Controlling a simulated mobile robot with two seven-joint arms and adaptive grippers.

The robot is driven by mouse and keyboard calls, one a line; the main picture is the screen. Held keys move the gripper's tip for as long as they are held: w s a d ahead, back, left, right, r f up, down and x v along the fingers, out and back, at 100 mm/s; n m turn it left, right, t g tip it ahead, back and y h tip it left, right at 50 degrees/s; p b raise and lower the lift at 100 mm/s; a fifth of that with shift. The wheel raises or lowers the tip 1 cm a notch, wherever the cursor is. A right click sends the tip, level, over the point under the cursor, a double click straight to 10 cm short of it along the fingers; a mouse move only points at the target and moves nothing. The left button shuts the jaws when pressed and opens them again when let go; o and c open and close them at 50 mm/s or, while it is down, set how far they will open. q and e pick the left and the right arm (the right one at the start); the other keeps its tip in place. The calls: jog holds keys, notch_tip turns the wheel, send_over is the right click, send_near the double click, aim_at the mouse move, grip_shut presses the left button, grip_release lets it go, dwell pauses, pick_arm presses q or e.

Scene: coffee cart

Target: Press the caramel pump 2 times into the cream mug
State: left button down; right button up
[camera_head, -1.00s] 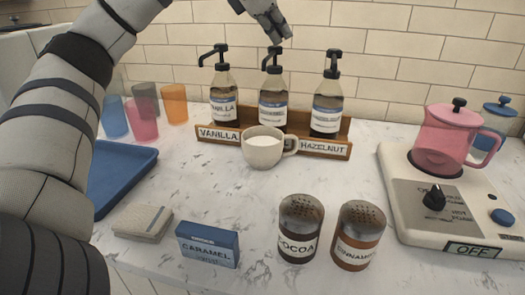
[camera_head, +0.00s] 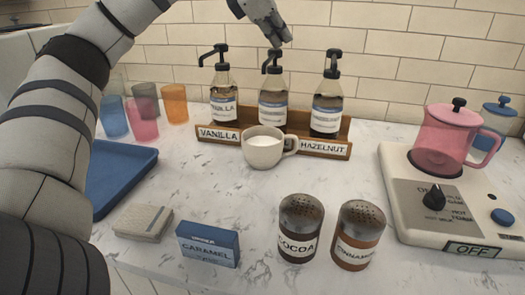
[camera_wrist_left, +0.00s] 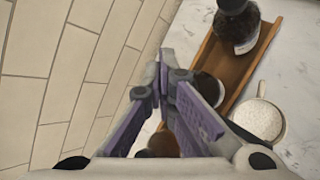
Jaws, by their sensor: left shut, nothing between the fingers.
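The middle pump bottle (camera_head: 273,105) stands in the wooden rack between the vanilla bottle (camera_head: 223,98) and the hazelnut bottle (camera_head: 326,112). Its own label is too small to read, and the mug hides the rack label below it. The cream mug (camera_head: 262,151) stands upright just in front of this bottle, handle to the right, with pale contents; it also shows in the left wrist view (camera_wrist_left: 258,118). My left gripper (camera_head: 286,40) is shut and empty, fingertips right at the top of the middle pump head (camera_head: 272,58). Contact is hard to tell. My right gripper is out of view.
A caramel box (camera_head: 208,245), cocoa shaker (camera_head: 300,230) and cinnamon shaker (camera_head: 357,237) stand at the front. A hot plate (camera_head: 400,165) with a pink pot (camera_head: 445,140) is at right. A blue tray (camera_head: 120,180) and several coloured cups are at left. The counter's middle is clear.

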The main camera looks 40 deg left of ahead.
pick_arm(q)
jog(key=shift+f, duration=0.1)
dwell(0.3)
jog(key=shift+r, duration=3.45)
jog(key=shift+f, duration=0.1)
